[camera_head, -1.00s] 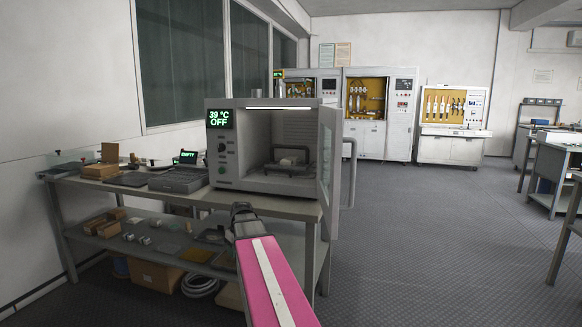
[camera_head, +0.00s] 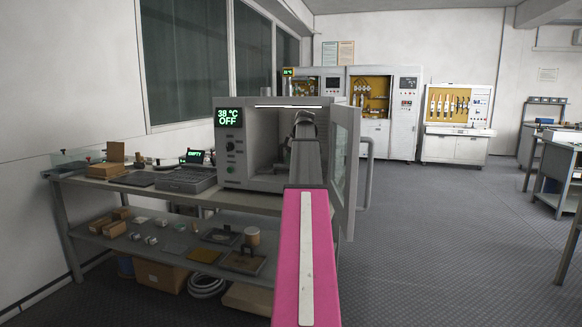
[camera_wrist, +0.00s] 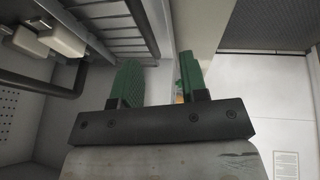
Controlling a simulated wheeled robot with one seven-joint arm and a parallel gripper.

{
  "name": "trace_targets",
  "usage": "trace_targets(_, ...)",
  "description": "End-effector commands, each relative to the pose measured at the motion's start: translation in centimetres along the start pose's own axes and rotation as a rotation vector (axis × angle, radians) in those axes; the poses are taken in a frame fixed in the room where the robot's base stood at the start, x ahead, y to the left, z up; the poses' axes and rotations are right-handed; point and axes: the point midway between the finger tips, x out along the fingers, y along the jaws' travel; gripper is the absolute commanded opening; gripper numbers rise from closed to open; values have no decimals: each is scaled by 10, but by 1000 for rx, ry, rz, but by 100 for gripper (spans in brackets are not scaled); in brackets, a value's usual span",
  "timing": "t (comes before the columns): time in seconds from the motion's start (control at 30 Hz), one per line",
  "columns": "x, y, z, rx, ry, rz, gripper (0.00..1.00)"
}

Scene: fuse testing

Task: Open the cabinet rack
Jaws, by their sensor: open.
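The grey cabinet (camera_head: 235,150) stands on the bench with its display reading 38 °C OFF. Its glass door (camera_head: 343,150) is swung open to the right. I cannot tell whether the fingers touch the rack.
Pale blocks (camera_wrist: 62,38) sit by the rack in the wrist view. Left of the cabinet, the bench (camera_head: 120,184) holds a grey device (camera_head: 187,179) and a brown box (camera_head: 115,151). Its lower shelf holds several small parts. Floor (camera_head: 440,230) on the right is clear.

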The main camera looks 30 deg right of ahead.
Motion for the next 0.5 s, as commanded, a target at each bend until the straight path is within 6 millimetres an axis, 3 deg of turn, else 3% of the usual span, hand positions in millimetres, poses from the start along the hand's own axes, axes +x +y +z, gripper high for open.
trace_targets(0.1, -16, 9, 3, -21, 6, 8, 40)
trace_targets(0.2, -18, 10, 4, -29, 7, 9, 40)
trace_targets(0.5, 13, 10, 4, -27, 7, 7, 40)
